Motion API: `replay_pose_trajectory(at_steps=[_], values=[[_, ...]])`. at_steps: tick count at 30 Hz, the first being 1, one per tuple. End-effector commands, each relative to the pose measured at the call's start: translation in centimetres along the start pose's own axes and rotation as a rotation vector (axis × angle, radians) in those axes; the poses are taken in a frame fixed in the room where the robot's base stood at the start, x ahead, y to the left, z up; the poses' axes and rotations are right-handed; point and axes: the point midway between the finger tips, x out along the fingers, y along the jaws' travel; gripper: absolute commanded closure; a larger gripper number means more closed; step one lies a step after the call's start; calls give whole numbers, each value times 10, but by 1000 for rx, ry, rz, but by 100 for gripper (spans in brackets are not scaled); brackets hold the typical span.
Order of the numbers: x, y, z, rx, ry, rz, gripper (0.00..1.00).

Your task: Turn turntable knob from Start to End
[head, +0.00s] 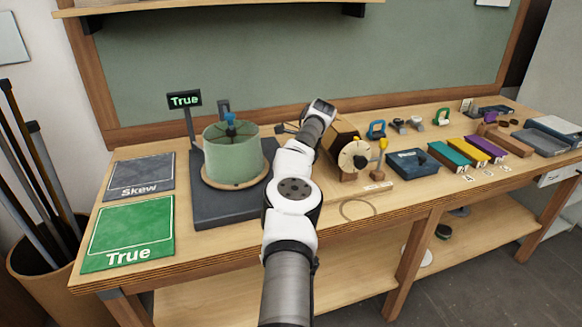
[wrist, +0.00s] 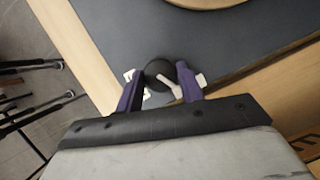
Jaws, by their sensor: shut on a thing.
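The turntable knob (wrist: 158,73) is round and black with a pale pointer (wrist: 171,88) slanting down and right in the wrist view. It sits near a corner of the dark turntable base (wrist: 190,40). My gripper (wrist: 160,82) has its two purple fingers closed on either side of the knob. Small white labels show beside the fingers, too covered to read. In the head view, the base (head: 205,208) carries a wooden turntable disc (head: 236,184) with a green lampshade (head: 231,155). My arm hides the knob and fingers there.
A sign reading True (head: 184,100) stands behind the base. A grey Skew mat (head: 140,172) and green True mat (head: 130,228) lie left. A round dial fixture (head: 355,156), a blue box (head: 413,163) and colored blocks stand right of my arm.

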Motion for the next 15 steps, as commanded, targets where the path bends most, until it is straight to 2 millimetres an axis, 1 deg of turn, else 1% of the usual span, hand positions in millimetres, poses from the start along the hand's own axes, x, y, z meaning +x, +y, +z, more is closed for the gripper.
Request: replay_pose_trajectory(at_steps=[1,15], values=[[-4,0,0,-9,0,3,85],[-1,-1,-1,-47,1,18,85]])
